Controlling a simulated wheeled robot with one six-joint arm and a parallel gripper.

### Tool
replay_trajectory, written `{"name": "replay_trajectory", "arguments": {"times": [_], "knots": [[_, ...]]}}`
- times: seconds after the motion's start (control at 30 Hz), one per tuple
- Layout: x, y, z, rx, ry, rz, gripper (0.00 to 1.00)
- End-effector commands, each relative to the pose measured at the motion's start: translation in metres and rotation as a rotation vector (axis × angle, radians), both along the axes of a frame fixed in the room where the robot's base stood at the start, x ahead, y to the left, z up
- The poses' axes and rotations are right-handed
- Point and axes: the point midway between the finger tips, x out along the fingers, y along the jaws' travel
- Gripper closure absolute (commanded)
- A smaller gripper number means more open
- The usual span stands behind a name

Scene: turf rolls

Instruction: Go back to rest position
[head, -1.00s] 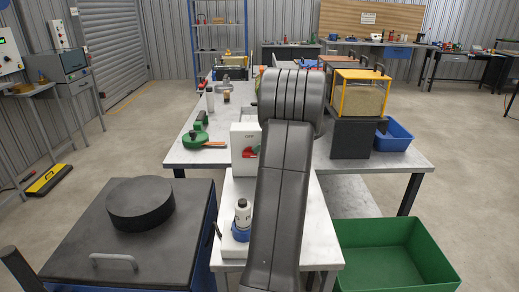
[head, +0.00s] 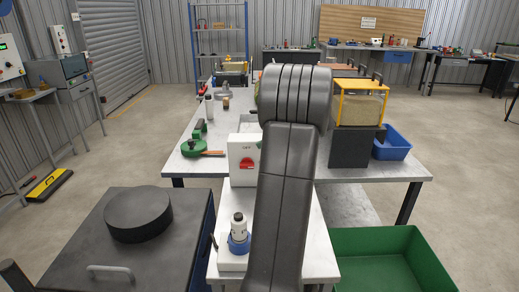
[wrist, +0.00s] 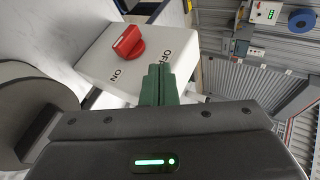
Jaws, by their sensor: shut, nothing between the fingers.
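My gripper (wrist: 158,84) shows in the wrist view with its green fingers together and nothing between them. It is in front of a white switch box (wrist: 105,70) with a red rotary knob (wrist: 128,42) and the words ON and OFF. I cannot tell whether the fingertips touch the box. In the head view the white switch box (head: 236,162) stands on the worktable just left of my arm, its red knob (head: 247,163) facing me. My arm hides the gripper in the head view.
A blue and white bottle-like device (head: 239,238) stands on the near bench. A green bin (head: 385,258) is at lower right and a blue bin (head: 392,143) beyond it. A yellow-framed block (head: 358,108) sits on a dark stand. A dark round disc (head: 138,212) lies on the cabinet at left.

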Motion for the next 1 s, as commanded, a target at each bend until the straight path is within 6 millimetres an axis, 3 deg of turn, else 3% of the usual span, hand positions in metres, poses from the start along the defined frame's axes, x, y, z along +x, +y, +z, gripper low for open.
{"name": "replay_trajectory", "arguments": {"times": [0.2, 0.4, 0.8, 1.0], "knots": [[-0.017, -0.038, 0.02, 0.0, -0.003, -0.003, 1.0], [-0.026, -0.055, 0.031, 0.0, -0.002, 0.0, 1.0], [-0.027, -0.058, 0.033, 0.001, -0.001, 0.001, 1.0], [-0.023, -0.047, 0.027, 0.001, 0.001, 0.004, 1.0]]}}
